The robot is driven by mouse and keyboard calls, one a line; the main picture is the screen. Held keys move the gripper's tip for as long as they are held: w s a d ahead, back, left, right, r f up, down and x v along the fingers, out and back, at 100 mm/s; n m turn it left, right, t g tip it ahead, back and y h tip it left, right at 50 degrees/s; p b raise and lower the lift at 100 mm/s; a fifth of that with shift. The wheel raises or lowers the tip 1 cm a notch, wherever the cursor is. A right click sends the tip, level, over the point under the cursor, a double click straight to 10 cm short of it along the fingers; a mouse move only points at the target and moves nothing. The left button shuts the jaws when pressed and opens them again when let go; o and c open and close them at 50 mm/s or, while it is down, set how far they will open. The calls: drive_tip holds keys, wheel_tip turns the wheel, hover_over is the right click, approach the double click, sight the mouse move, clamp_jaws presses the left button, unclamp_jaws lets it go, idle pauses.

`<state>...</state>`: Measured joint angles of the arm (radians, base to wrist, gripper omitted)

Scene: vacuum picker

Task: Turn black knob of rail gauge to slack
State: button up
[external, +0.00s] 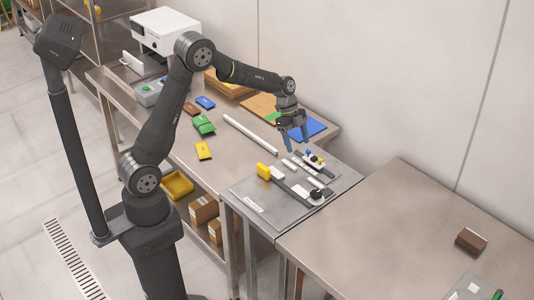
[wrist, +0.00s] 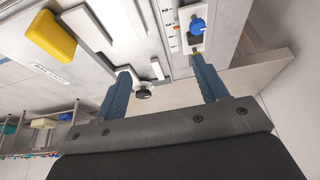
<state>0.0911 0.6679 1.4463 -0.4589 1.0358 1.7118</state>
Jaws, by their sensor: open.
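In the external view a grey board (external: 250,216) carries the gauge fittings. A black knob (external: 316,194) sits on a dark rail near the board's front right. Another small dark knob stands beside a blue knob (external: 308,152) and a yellow knob (external: 320,160) on a pale plate. My gripper (external: 297,143) is open and empty above the board's back edge. In the wrist view a black knob (wrist: 144,93) shows just right of the left finger, apart from it; I cannot tell which black knob this is. The blue knob (wrist: 197,25) and yellow knob (wrist: 197,51) show by the right fingertip.
A yellow block (external: 266,172) and white bars stand on the board. The right table (external: 400,230) is mostly clear, with a brown block (external: 470,241).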

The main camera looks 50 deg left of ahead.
drive_tip(key=s+d+r+m, duration=0.1)
drive_tip(key=d, duration=0.2)
drive_tip(key=s+d+r+m+y, duration=0.1)
drive_tip(key=d+r, duration=0.1)
drive_tip(key=d, duration=0.2)
drive_tip(key=s+d+r+m+y, duration=0.1)
drive_tip(key=d+r, duration=0.1)
drive_tip(key=d, duration=0.1)
drive_tip(key=shift+s+d+r+g, duration=0.2)
drive_tip(key=shift+s+d+g, duration=0.05)
drive_tip(key=shift+g, duration=0.15)
drive_tip(key=shift+c, duration=0.4)
wheel_tip(320, 180, up, 6)
drive_tip(key=m+y, duration=0.2)
hover_over(316, 193)
drive_tip(key=shift+t, duration=0.4)
wheel_tip(316, 193, down, 17)
drive_tip(key=shift+f, duration=0.2)
drive_tip(key=c, duration=1)
